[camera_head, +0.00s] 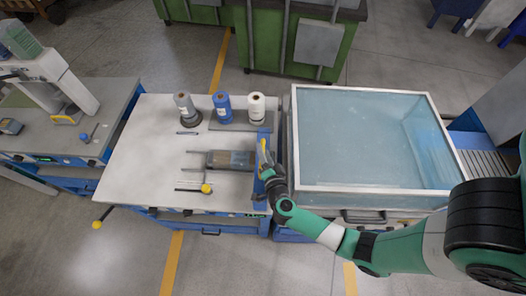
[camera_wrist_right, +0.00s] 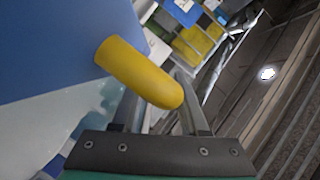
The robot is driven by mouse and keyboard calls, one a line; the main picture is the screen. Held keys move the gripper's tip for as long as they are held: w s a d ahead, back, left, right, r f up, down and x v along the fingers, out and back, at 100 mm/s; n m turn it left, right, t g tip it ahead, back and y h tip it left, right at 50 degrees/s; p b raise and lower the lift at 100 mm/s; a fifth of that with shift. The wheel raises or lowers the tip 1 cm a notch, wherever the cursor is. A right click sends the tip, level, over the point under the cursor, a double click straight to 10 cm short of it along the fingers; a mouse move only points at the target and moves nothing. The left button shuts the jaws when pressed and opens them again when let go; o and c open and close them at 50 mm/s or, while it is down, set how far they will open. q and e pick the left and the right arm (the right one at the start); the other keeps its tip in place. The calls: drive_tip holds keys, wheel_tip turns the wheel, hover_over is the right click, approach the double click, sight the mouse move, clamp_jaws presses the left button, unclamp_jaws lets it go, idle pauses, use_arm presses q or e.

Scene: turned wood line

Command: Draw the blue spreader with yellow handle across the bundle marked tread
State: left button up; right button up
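The blue spreader (camera_head: 263,138) with its yellow handle (camera_head: 263,151) is at the right edge of the white worktable (camera_head: 142,165). The bundle (camera_head: 230,160), a grey and brown block, lies flat on the table just left of it; any marking is too small to read. My right gripper (camera_head: 267,172) is at the spreader. In the right wrist view the yellow handle (camera_wrist_right: 140,73) lies across the fingers of my right gripper (camera_wrist_right: 157,95), which stand apart and hide partly behind it. I see no clear grip. My left gripper is out of view.
Grey, blue (camera_head: 222,108) and white (camera_head: 257,107) rolls stand at the table's back. Thin rods and a yellow knob (camera_head: 206,188) are in front of the bundle. A white-rimmed tank (camera_head: 291,120) stands right of the table. The table's left part is clear.

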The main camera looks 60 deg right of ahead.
drive_tip(key=shift+o, duration=0.3)
drive_tip(key=shift+a, duration=0.15)
drive_tip(key=shift+s+a+r, duration=0.1)
drive_tip(key=shift+s+a, duration=0.05)
drive_tip(key=shift+a, duration=0.1)
drive_tip(key=p+v, duration=0.2)
drive_tip(key=v, duration=0.9)
drive_tip(key=shift+d, duration=0.3)
